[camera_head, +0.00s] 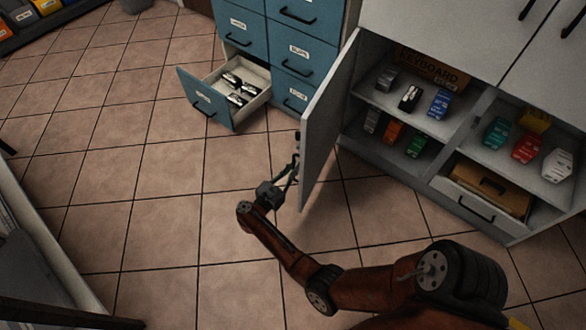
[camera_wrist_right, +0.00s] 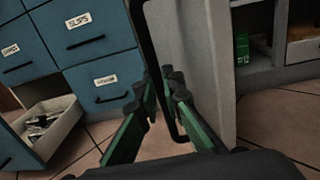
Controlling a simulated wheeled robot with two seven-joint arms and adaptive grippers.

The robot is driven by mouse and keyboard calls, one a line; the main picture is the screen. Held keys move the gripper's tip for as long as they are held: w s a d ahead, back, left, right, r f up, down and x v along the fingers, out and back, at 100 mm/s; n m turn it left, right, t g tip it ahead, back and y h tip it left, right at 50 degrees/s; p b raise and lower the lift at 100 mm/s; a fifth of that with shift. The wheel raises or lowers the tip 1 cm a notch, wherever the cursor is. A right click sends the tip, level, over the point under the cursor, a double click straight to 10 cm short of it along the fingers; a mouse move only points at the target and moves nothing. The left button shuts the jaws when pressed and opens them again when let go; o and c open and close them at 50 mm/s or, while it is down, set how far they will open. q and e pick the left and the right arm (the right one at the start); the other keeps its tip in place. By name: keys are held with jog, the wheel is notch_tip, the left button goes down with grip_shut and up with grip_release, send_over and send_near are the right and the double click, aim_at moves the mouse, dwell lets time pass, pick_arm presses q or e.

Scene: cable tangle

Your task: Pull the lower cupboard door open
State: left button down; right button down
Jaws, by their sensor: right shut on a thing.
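The lower cupboard door (camera_head: 325,125) is a grey panel. It stands swung well open, about edge-on in the head view, and shows as a pale panel in the wrist view (camera_wrist_right: 205,65). My right gripper (camera_head: 293,168) is at the door's outer face. In the wrist view its green-padded fingers (camera_wrist_right: 165,95) are closed around the dark bar handle (camera_wrist_right: 173,128) of the door. The cupboard interior (camera_head: 410,110) is exposed, with several small boxes on its shelves. My left gripper is not in view.
A blue drawer cabinet (camera_head: 255,55) stands left of the cupboard, with one lower drawer (camera_head: 210,100) pulled out near the door. A cupboard drawer (camera_head: 475,200) at lower right is partly open. Tiled floor (camera_head: 150,190) left of the door is clear.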

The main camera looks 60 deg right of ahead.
jog(key=c, duration=2.3)
grip_release()
jog(key=shift+s+d, duration=0.1)
jog(key=shift+d, duration=0.1)
jog(key=shift+o, duration=1.1)
jog(key=shift+a, duration=0.1)
jog(key=shift+a, duration=0.1)
jog(key=w+a, duration=0.1)
jog(key=a, duration=1.1)
